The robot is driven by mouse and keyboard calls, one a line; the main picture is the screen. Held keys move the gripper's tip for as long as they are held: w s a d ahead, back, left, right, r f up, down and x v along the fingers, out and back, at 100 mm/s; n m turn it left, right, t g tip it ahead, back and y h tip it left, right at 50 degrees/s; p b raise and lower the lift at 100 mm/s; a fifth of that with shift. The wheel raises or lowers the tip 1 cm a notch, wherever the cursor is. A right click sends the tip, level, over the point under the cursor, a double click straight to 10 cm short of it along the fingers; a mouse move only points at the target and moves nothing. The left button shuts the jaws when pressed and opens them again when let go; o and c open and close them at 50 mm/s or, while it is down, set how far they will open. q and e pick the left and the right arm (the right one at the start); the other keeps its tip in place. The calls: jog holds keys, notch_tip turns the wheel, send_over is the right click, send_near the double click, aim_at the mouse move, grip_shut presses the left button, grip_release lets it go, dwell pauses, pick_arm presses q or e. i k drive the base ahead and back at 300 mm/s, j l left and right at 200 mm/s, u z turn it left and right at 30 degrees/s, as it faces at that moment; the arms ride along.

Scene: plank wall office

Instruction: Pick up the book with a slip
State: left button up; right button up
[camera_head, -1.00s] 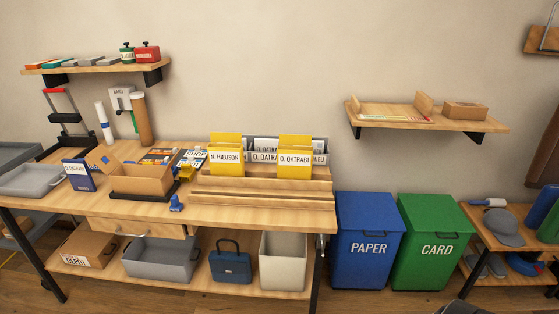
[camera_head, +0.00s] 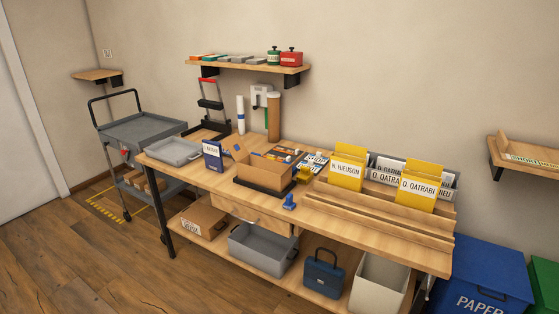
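A dark blue book (camera_head: 212,158) stands upright on the wooden workbench (camera_head: 290,216), between a grey tray and an open cardboard box. A white slip or label with dark lettering, too small to read surely, shows on its front. Yellow folders, one marked N. Hieuson (camera_head: 348,166) and one marked O. Qatrabi (camera_head: 420,186), stand in a wooden rack on the right of the bench. Neither of my grippers is in view.
A grey tray (camera_head: 172,151) lies left of the book and the open cardboard box (camera_head: 264,167) stands right of it. A blue stamp-like thing (camera_head: 289,202) sits near the front edge. A grey cart (camera_head: 142,132) stands left of the bench. The floor at front left is clear.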

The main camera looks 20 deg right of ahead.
aim_at(212, 150)
jog(key=z, duration=1.4)
jog(key=i+j+u, duration=0.15)
jog(key=j, duration=0.25)
jog(key=i+j+u, duration=0.2)
jog(key=i+j, duration=0.15)
